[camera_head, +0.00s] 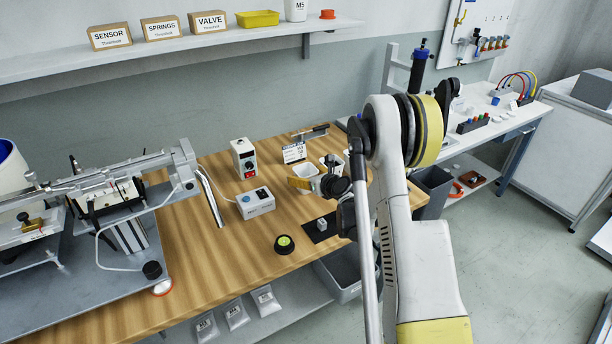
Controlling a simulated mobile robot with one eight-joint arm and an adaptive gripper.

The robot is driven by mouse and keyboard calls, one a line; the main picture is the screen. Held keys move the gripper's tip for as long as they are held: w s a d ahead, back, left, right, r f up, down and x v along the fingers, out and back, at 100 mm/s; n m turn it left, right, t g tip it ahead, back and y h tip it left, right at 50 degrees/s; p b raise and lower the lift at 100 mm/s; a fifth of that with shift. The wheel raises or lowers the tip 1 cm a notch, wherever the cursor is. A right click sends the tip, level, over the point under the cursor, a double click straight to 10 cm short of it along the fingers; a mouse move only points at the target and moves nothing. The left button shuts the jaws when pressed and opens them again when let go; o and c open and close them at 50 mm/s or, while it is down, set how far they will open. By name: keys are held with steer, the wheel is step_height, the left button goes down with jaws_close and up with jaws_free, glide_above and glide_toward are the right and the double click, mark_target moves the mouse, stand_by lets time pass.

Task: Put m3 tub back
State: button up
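I cannot clearly pick out a tub marked M3. A small open white container (306,171) stands on the wooden bench near its far right part, and a second white container (330,161) stands beside it, partly hidden by my arm. No label is readable on either. A white tub marked M5 (296,10) stands on the wall shelf with an orange-red lid or cap (328,14) to its right. My arm (410,200) rises on the right, and its dark end parts hang over the bench by the white containers. My gripper's fingers cannot be made out.
The wall shelf (200,44) holds cardboard boxes marked SENSOR, SPRINGS and VALVE and a yellow tray (257,18). A grey machine (110,210) fills the bench's left. A control box (256,203) and a black-green round object (284,244) stand mid-bench. The front middle bench is clear.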

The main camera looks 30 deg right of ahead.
steer(key=shift+s+r, duration=0.1)
steer(key=shift+r, duration=0.1)
steer(key=p+v, duration=0.2)
steer(key=v, duration=0.9)
steer(key=s+a+r+n+g+y, duration=0.1)
steer(key=s+a+r+n+g, duration=0.1)
steer(key=s+a+r+n, duration=0.35)
steer(key=s+a+r+n+g, duration=0.1)
steer(key=s+a+r+n, duration=0.1)
steer(key=a+r+n, duration=0.6)
steer(key=s+a+n+g, duration=0.1)
steer(key=s+a+n, duration=0.3)
steer(key=s+n, duration=0.6)
steer(key=s+a+r+n+g+h, duration=0.1)
steer(key=s+a+n, duration=0.3)
steer(key=s+n, duration=0.7)
steer(key=shift+a+r+n+g, duration=0.25)
steer(key=shift+n+g, duration=0.3)
steer(key=shift+g, duration=0.15)
steer(key=shift+s, duration=0.1)
